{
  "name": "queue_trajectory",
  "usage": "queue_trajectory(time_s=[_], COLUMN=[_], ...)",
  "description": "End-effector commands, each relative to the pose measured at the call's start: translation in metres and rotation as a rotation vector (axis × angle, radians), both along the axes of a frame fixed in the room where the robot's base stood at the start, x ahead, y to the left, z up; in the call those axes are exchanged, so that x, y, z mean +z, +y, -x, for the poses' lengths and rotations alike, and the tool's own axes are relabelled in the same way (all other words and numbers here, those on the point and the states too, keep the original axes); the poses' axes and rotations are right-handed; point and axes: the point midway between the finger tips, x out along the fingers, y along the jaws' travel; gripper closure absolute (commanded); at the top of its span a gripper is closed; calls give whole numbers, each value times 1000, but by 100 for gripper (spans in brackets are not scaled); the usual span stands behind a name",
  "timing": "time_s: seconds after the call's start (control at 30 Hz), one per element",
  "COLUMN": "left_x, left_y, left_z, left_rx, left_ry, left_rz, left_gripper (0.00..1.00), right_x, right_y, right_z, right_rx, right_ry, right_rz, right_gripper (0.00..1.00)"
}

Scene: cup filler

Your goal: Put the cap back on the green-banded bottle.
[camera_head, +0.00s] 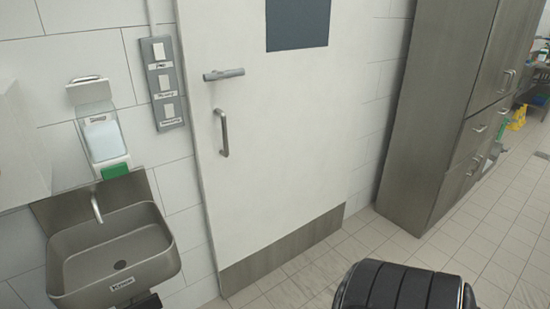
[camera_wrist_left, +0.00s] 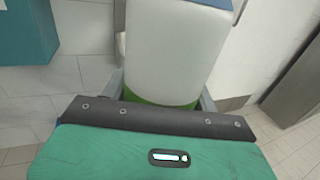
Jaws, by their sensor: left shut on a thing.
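A white round-sided bottle (camera_wrist_left: 175,48) with a green band (camera_wrist_left: 160,97) at its lower visible end fills the top middle of the left wrist view. My left gripper (camera_wrist_left: 162,88) is shut on it, with one grey finger along each side. The bottle's far end runs out of the top of the picture, so I cannot tell whether a cap is on it. No separate cap shows in either view. Neither gripper shows in the head view, and my right gripper is not in view.
In the head view a steel sink (camera_head: 112,255) is at the lower left, below a wall dispenser (camera_head: 101,137) with a green base. A white door (camera_head: 275,150) is in the middle. Tall grey cabinets (camera_head: 430,125) stand to the right. Tiled floor (camera_head: 480,245) is open beside them.

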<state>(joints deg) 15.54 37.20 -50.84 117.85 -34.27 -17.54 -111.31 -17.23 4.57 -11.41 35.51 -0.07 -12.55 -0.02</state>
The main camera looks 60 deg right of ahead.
Motion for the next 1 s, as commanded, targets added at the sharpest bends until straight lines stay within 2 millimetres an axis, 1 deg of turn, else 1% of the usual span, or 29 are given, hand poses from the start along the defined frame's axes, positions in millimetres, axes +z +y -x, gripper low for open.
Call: queue_trajectory(time_s=[0.17, 0.27, 0.37, 0.6, 0.7, 0.83, 0.9, 1.0], left_x=[-2, -5, -8, -13, -13, -13, -13, -12], left_y=[6, 18, 37, 99, 123, 145, 152, 157], left_z=[5, 11, 19, 44, 55, 66, 70, 72], left_rx=[39, 107, 206, 475, 569, 652, 680, 698], left_ry=[4, 9, 12, 13, 11, 4, 4, 0], left_rz=[7, 14, 22, 21, 15, 6, 3, 1], left_gripper=[100, 100, 100, 100, 100, 100, 100, 100], right_x=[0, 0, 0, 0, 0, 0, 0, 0], right_y=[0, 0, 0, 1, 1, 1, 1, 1], right_z=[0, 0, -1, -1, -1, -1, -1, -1], right_rx=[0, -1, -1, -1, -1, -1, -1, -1], right_ry=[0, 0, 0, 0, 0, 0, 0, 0], right_rz=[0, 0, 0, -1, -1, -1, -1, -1], right_gripper=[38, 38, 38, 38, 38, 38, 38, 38])
